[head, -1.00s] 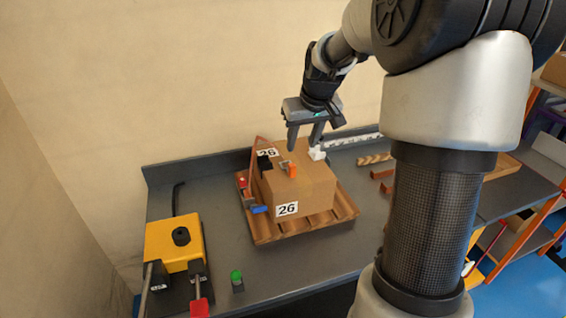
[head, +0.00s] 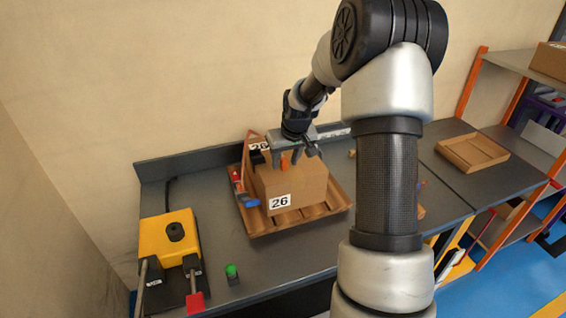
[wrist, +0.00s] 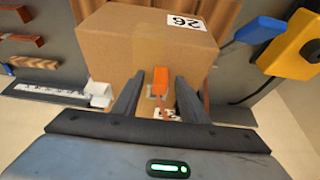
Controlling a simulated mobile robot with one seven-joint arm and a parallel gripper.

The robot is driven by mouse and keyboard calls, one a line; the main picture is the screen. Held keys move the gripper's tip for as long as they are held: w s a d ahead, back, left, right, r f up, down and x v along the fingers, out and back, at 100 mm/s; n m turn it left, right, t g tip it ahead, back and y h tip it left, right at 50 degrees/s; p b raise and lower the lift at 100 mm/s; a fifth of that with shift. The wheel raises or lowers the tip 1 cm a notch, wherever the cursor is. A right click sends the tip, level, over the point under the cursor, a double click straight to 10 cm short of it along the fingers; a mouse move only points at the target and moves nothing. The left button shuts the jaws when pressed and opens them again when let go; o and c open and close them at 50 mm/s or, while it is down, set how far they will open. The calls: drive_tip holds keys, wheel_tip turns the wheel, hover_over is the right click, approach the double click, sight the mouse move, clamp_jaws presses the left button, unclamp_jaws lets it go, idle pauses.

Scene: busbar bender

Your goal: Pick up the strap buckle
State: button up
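A cardboard box marked 26 (head: 300,188) sits in a brown slatted tray (head: 258,226) on the grey bench. On the box top is a small orange piece on a grey base, which looks like the strap buckle (head: 284,162); it also shows in the wrist view (wrist: 161,80). My gripper (head: 296,160) is open and points down over the box top. In the wrist view, its fingers (wrist: 159,78) stand on either side of the buckle with gaps between. Whether the fingertips have come down to its height I cannot tell.
A yellow bender (head: 165,237) with a black knob and a red-ended bar stands at the front left. A green button (head: 231,270) is near the front edge. A blue-handled tool (head: 246,199) lies at the tray's left. An empty tray (head: 472,152) is at the right.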

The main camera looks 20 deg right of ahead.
clamp_jaws()
